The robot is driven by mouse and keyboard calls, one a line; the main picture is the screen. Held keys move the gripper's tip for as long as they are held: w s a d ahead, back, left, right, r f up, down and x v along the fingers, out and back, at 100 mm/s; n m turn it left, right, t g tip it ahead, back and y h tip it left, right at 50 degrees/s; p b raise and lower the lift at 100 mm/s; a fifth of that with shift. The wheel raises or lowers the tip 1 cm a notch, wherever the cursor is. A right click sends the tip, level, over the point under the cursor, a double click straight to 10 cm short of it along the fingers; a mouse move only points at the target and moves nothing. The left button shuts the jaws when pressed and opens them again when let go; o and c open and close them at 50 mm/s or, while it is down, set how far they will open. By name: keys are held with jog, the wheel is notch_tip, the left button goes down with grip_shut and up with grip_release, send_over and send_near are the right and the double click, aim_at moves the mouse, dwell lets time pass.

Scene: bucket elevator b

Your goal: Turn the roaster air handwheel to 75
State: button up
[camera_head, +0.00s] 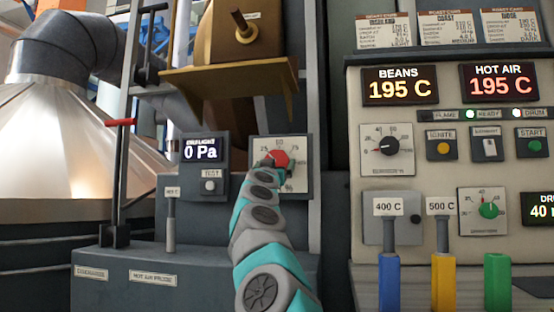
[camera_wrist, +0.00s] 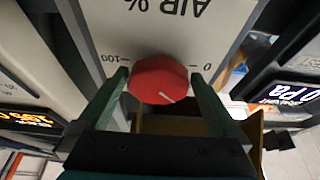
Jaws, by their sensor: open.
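The red roaster air handwheel (camera_head: 280,158) sits on a pale square dial plate (camera_head: 299,146) at the middle of the head view. In the wrist view the red handwheel (camera_wrist: 157,75) appears upside down, under "AIR %" lettering with 100 at left and 0 at right. A short white mark on it points down and slightly right there; the numbers on that side are hidden. My gripper (camera_wrist: 159,78) is open, with one green finger on each side of the handwheel. I cannot tell whether the fingers touch it. In the head view my arm covers the plate's lower left part.
A brown-gold hopper (camera_head: 230,85) overhangs just above the plate. A 0 Pa display box (camera_head: 205,166) with a test button is close on the left. A control panel (camera_head: 450,155) with knobs, buttons and coloured levers stands at right.

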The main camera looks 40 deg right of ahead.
jog(key=shift+w+d+r, duration=0.15)
jog(key=shift+d+r, duration=0.1)
jog(key=shift+d, duration=0.05)
jog(key=c, duration=1.1)
